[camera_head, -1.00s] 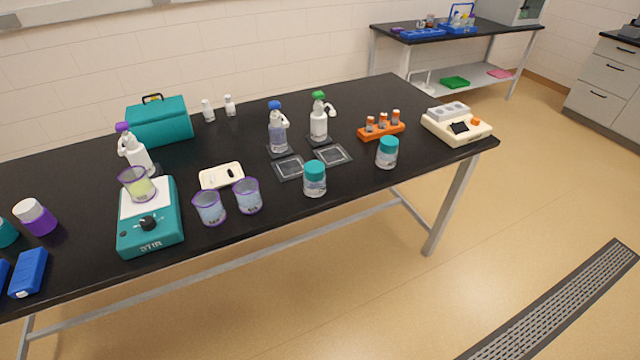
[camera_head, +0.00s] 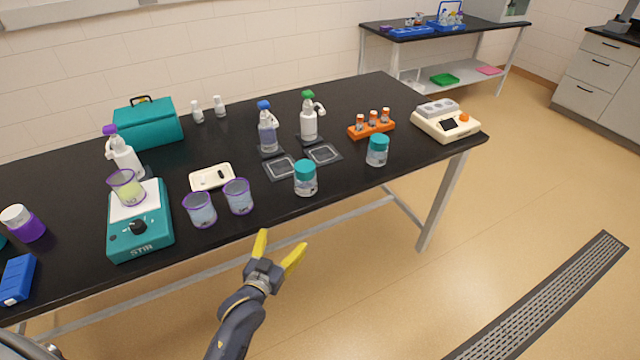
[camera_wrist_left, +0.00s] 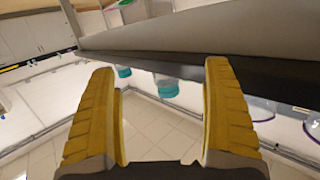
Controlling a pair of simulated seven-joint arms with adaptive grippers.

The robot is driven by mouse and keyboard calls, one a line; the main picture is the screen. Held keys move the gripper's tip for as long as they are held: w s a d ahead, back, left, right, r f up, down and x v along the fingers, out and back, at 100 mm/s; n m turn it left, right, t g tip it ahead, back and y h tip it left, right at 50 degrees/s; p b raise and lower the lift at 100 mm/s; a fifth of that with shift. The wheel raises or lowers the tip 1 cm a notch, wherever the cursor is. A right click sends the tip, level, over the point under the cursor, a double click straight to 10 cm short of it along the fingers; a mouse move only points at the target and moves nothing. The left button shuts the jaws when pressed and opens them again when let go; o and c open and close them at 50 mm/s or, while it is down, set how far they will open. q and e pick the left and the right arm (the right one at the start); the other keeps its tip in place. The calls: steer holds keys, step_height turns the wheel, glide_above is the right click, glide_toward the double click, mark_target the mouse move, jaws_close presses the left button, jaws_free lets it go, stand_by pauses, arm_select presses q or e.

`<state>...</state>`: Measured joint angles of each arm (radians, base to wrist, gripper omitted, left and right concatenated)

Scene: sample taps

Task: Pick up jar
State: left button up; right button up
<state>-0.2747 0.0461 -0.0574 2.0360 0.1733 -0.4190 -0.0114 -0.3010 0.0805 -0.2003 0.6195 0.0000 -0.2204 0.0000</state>
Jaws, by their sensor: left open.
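Two clear jars with teal lids stand upright near the table's front edge in the head view: a nearer jar (camera_head: 305,179) and another jar (camera_head: 377,151) to its right. My left gripper (camera_head: 279,249), with yellow fingers, is open and empty in front of the table edge, apart from the jars and lower in the picture. In the left wrist view, the open fingers (camera_wrist_left: 160,75) frame two teal-lidded jars (camera_wrist_left: 168,89) beyond them, partly hidden by the table edge. That view appears upside down. My right gripper is not in view.
Two purple-rimmed beakers (camera_head: 238,197) stand left of the nearer jar, beside a teal stirrer (camera_head: 140,235). Two dark square trays (camera_head: 282,167) lie behind it. An orange rack (camera_head: 371,129) and a cream device (camera_head: 446,122) stand at right. Bare tabletop separates the two jars.

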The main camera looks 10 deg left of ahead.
arm_select(q)
steer(key=t, duration=0.2)
glide_toward(302, 188)
steer(key=shift+n, duration=0.4)
steer(key=w, duration=0.8)
steer(key=shift+d, duration=0.35)
steer(key=shift+w+d+r, duration=0.1)
steer(key=shift+w, duration=1.2)
steer(key=shift+w+d+r, duration=0.1)
steer(key=shift+w, duration=1.2)
steer(key=c, duration=1.3)
steer(key=shift+r, duration=0.1)
steer(key=shift+c, duration=0.2)
steer(key=shift+s, duration=0.1)
